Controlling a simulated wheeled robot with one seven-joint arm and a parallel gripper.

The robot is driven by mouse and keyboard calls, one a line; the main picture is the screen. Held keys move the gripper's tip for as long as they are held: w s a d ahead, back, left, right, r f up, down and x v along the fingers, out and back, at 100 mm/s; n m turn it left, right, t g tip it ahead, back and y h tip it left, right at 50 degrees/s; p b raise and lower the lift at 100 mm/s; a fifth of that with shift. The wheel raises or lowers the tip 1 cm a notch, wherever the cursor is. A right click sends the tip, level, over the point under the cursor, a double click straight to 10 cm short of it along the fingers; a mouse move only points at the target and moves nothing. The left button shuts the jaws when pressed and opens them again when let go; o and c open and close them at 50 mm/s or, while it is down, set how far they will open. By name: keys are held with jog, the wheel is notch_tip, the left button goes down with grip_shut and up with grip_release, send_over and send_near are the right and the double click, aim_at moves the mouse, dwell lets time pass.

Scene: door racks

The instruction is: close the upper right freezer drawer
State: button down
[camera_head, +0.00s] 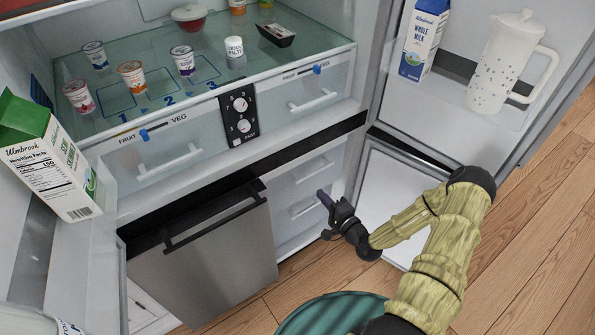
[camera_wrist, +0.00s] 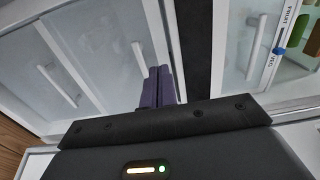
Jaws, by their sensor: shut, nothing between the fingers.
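The upper right freezer drawer (camera_head: 300,180) is a white front with a bar handle, in the freezer compartment below the black strip. In the wrist view the same drawer (camera_wrist: 105,45) and its handle (camera_wrist: 139,60) lie just left of my fingertips. I cannot tell how far it stands out, if at all. My gripper (camera_head: 323,197) is shut and empty, its purple fingers together, in front of the freezer drawers. In the wrist view the fingers (camera_wrist: 158,72) point at the drawer's edge near the black strip; contact cannot be told.
A lower drawer (camera_head: 298,228) sits beneath. Above are two crisper drawers (camera_head: 175,165) and the open fridge door with a milk carton (camera_head: 424,40) and pitcher (camera_head: 505,65).

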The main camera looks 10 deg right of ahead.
aim_at(292, 164)
jog(key=p+x, duration=0.1)
jog(key=x, duration=1.3)
jog(key=shift+s+a, duration=0.1)
